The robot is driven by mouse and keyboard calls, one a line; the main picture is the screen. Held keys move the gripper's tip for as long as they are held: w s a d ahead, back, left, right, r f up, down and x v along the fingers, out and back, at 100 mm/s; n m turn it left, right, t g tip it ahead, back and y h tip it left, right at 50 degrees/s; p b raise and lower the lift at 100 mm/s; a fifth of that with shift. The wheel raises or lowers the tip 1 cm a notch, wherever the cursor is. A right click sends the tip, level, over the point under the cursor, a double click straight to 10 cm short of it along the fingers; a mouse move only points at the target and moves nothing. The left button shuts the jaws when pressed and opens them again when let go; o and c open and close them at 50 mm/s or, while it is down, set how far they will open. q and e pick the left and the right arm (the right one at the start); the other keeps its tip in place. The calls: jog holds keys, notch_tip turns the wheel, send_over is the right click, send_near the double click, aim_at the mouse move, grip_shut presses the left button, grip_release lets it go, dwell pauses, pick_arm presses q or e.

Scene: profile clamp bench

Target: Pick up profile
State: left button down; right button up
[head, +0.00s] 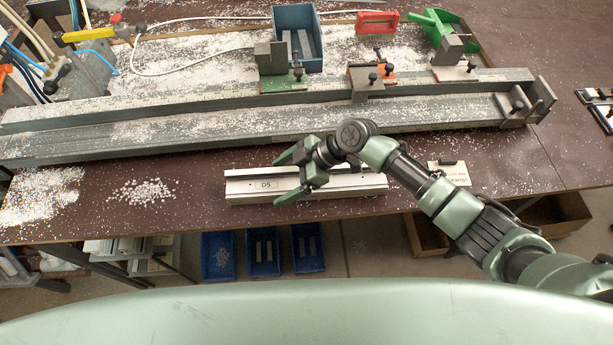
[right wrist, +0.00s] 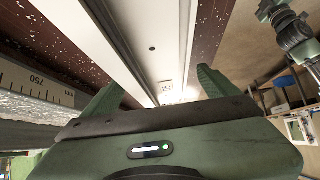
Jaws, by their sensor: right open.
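A silver profile (head: 345,182) with a "D5" label lies along the front part of the bench. My right gripper (head: 282,178) is open over it, with one finger on the far side and one on the near side. In the right wrist view the profile (right wrist: 152,48) runs between the two spread fingers of my right gripper (right wrist: 158,84). I cannot tell whether the fingers touch it. My left gripper does not show in the head view.
A long grey clamp rail (head: 230,135) with end stops lies behind the profile. White chips (head: 142,192) lie to the left. A small label card (head: 449,174) lies to the right. Blue bins (head: 263,254) stand below the bench edge. A blue box (head: 298,38) stands behind.

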jog(key=c, duration=1.8)
grip_shut()
jog(key=shift+r, duration=0.1)
notch_tip(320, 180, up, 20)
jog(key=b, duration=0.4)
jog(key=s+d+f+m+t+h, duration=0.1)
jog(key=d+m+t+h, duration=0.8)
jog(key=d+m, duration=0.9)
jog(key=d, duration=0.5)
jog(key=shift+s+f+b, duration=0.2)
jog(key=shift+s+b, duration=0.1)
jog(key=shift+s, duration=0.05)
